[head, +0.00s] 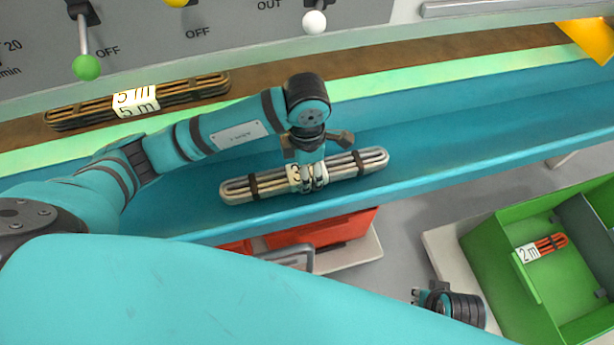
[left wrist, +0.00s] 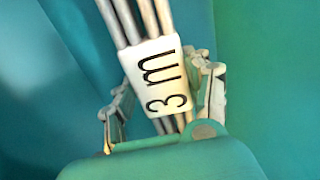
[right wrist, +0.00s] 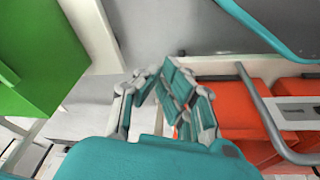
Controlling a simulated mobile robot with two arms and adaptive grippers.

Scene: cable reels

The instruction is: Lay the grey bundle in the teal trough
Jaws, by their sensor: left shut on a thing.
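The grey bundle (head: 345,168), with dark ties and a white "3 m" label, lies lengthwise over the floor of the teal trough (head: 470,115). My left gripper (head: 312,178) is shut on its middle, at the label. In the left wrist view the fingers sit on both sides of the label and the grey bundle (left wrist: 149,20). I cannot tell whether the bundle touches the trough floor. My right gripper (head: 417,297) is low, in front of the trough and left of the green bin. In the right wrist view its fingertips (right wrist: 158,78) are close together; whether they meet is unclear.
A brown "5 m" bundle (head: 180,95) lies on the brown strip behind the trough. A panel with switches (head: 230,40) stands behind. A green bin (head: 500,270) holds a red "2 m" bundle (head: 552,243). Red bins (head: 320,230) are below the trough. The trough's right part is clear.

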